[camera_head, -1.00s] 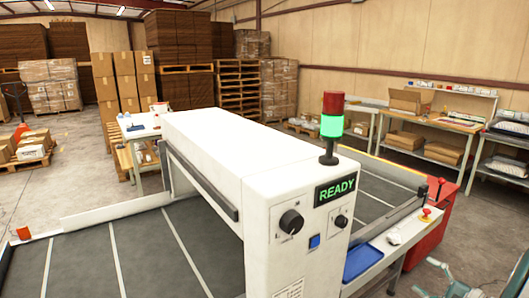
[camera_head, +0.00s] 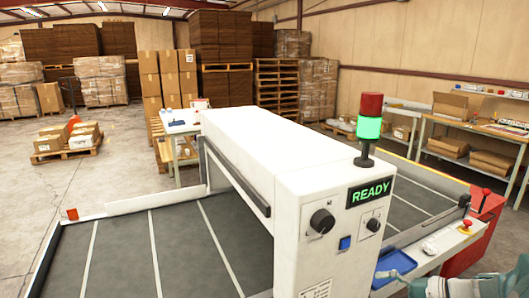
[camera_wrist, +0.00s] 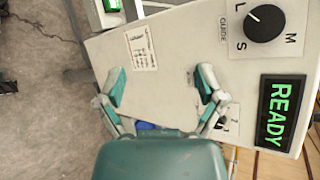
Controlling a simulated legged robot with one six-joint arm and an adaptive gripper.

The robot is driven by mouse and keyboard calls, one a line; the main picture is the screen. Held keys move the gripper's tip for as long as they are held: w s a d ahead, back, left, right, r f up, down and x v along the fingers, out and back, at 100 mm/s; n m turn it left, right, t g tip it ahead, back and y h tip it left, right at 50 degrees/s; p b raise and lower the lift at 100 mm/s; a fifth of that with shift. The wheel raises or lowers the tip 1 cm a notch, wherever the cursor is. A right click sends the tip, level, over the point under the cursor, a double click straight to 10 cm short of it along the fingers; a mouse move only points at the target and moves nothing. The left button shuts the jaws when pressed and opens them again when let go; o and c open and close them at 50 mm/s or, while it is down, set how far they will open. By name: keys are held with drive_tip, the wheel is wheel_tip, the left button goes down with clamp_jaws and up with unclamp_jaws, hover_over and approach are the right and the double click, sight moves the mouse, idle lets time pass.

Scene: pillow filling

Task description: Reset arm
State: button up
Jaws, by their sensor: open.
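My gripper (camera_wrist: 160,84) is open and empty in the wrist view, its two teal-padded fingers spread apart. It faces the white front panel of the machine (camera_wrist: 185,45), with no visible grip on anything. In the head view, teal parts of my arm show at the lower right, beside the machine (camera_head: 300,215). The panel has a green READY display (camera_head: 369,193), which also shows in the wrist view (camera_wrist: 281,112), and a large black guide knob (camera_head: 322,221). My gripper's body hides part of the panel in the wrist view.
A blue tray (camera_head: 393,262) lies at the machine's right, near my arm. A red emergency button (camera_head: 467,225) stands farther right. Conveyor belts (camera_head: 150,255) extend from the machine. Open concrete floor (camera_head: 50,185) lies at the left, with pallets and boxes behind.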

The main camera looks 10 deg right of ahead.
drive_tip(key=s+a+r+n+g+h, duration=0.1)
drive_tip(key=s+a+n+h, duration=0.3)
drive_tip(key=a, duration=0.4)
drive_tip(key=s+a+r+n+g+h, duration=0.2)
drive_tip(key=s+a+n+h, duration=0.3)
drive_tip(key=a+n, duration=0.3)
drive_tip(key=shift+s+a+n, duration=0.4)
drive_tip(key=shift+s+n, duration=0.35)
drive_tip(key=shift+n, duration=0.05)
